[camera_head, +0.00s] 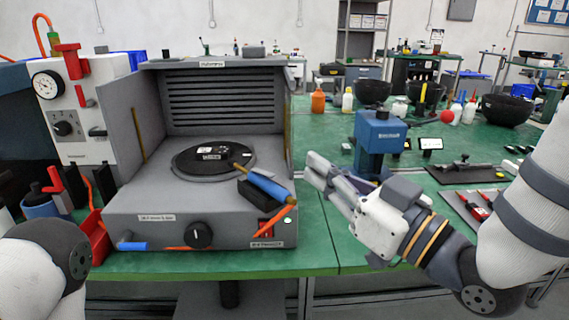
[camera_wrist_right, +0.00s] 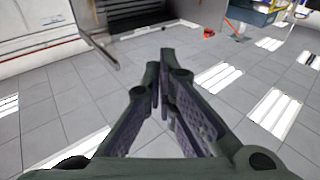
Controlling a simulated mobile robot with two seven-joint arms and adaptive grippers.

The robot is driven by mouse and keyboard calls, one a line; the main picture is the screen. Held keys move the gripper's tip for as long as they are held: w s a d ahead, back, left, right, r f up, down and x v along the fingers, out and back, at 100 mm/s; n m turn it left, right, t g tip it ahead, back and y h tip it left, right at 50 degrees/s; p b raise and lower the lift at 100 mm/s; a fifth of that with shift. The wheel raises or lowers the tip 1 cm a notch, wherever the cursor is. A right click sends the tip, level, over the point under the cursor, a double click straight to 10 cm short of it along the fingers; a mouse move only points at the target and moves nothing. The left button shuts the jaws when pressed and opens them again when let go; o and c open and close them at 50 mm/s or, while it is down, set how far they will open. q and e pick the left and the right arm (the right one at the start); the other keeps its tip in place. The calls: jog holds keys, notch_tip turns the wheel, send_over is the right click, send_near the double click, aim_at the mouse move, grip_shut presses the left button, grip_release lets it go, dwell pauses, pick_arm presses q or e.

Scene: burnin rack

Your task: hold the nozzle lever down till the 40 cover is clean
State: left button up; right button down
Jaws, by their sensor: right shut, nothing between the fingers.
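A black round cover (camera_head: 213,156) with a white label lies on a dark turntable disc (camera_head: 178,166) inside the grey open-fronted booth (camera_head: 150,205). I cannot read a 40 on it, nor tell how clean it is. A blue nozzle (camera_head: 268,186) with a brass-coloured tip lies tilted on a black holder at the booth's right front, its tip towards the cover. Its lever is not clear to see. My right gripper (camera_head: 318,174) is shut and empty, just right of the nozzle and apart from it. Its shut fingers (camera_wrist_right: 160,75) show over the floor in the wrist view. My left gripper is out of view.
A blue press-like device (camera_head: 380,135) stands on the green table (camera_head: 325,235) behind my right gripper. Bottles and dark bowls (camera_head: 507,108) stand farther back. A white panel with a gauge (camera_head: 47,85) and a red bin (camera_head: 97,236) are at left.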

jog(key=shift+w, duration=0.1)
jog(key=r, duration=0.1)
send_over(263, 172)
jog(key=d+v, duration=0.1)
jog(key=v, duration=0.2)
jog(key=shift+a+r, duration=0.1)
jog(key=shift+r, duration=0.2)
notch_tip(263, 172, down, 3)
jog(key=shift+r+b, duration=0.1)
jog(key=shift+b, duration=0.3)
jog(key=shift+s+d+f, duration=0.25)
jog(key=shift+s+f, duration=0.05)
jog(key=shift+f, duration=0.2)
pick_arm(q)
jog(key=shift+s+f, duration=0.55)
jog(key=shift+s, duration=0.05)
